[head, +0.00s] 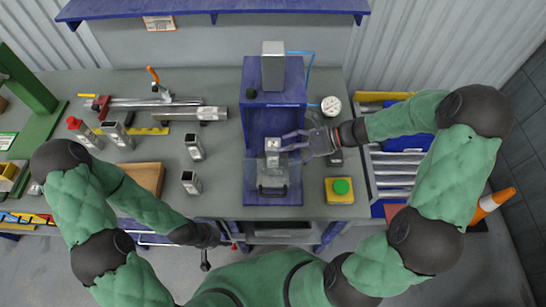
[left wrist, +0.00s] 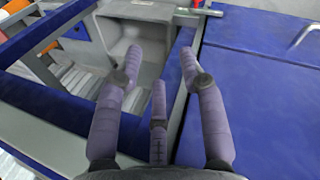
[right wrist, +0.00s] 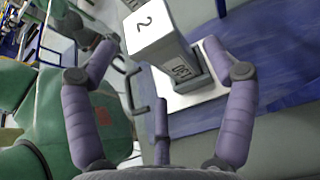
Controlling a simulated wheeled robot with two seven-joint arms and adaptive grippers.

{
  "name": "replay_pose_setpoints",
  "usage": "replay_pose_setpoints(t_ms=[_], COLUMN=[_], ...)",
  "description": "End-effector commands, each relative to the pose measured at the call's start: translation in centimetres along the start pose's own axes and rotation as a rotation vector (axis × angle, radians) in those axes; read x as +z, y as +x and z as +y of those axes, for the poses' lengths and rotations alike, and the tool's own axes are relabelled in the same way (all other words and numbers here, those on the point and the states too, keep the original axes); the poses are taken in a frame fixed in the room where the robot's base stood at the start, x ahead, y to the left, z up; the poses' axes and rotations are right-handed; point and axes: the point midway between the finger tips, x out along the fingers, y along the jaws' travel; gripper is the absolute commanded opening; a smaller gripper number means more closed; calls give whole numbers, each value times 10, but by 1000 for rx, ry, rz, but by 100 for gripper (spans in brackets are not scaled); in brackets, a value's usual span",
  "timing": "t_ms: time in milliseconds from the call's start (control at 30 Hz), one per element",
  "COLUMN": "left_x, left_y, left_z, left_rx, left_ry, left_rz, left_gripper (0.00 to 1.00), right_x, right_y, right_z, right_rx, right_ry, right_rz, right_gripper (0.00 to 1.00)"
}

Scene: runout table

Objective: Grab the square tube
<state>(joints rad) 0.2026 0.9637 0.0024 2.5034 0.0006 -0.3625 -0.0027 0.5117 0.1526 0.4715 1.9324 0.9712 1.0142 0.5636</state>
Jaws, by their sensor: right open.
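A grey square tube (head: 272,147) marked "2" stands upright in the blue press fixture; in the right wrist view the tube (right wrist: 155,32) rises from a light base with a handle. My right gripper (head: 288,142) is open at its right side, fingers pointing at it. In the right wrist view my gripper's fingers (right wrist: 145,55) are spread, with the tube between and beyond their tips; I see no clear grip. Similar grey square pieces stand left on the table, such as one piece (head: 194,147). My left gripper (left wrist: 158,65) is open and empty by the front edge.
The blue press (head: 273,75) rises behind the tube. A yellow box with a green button (head: 340,188) sits to its right. Toggle clamps and long bars (head: 155,102) lie at the back left. A brown block (head: 146,177) lies at the left front.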

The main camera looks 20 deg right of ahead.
Motion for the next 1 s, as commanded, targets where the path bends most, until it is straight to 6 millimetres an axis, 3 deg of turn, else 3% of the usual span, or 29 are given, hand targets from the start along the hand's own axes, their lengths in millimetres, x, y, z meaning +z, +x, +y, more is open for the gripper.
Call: replay_pose_setpoints(t_ms=[300, 567, 600, 800, 833, 1000], left_x=[0, 0, 0, 0, 0, 0], left_y=[9, 8, 8, 8, 8, 8], left_z=[-3, -3, -3, -3, -3, -3], left_rx=[0, 0, 0, 0, 0, 0], left_ry=[0, 0, 0, 0, 0, 0], left_rz=[0, 0, 0, 0, 0, 0], left_gripper=[40, 40, 40, 40, 40, 40], right_x=[-6, -5, -5, -5, -5, -5], right_y=[41, 44, 44, 43, 43, 43], right_z=[2, 2, 2, 2, 2, 2], right_rx=[3, 1, 1, 1, 1, 1], right_ry=[1, 0, 0, 1, 1, 0], right_rz=[-1, 1, 1, 1, 1, 0], right_gripper=[84, 84, 82, 25, 20, 20])
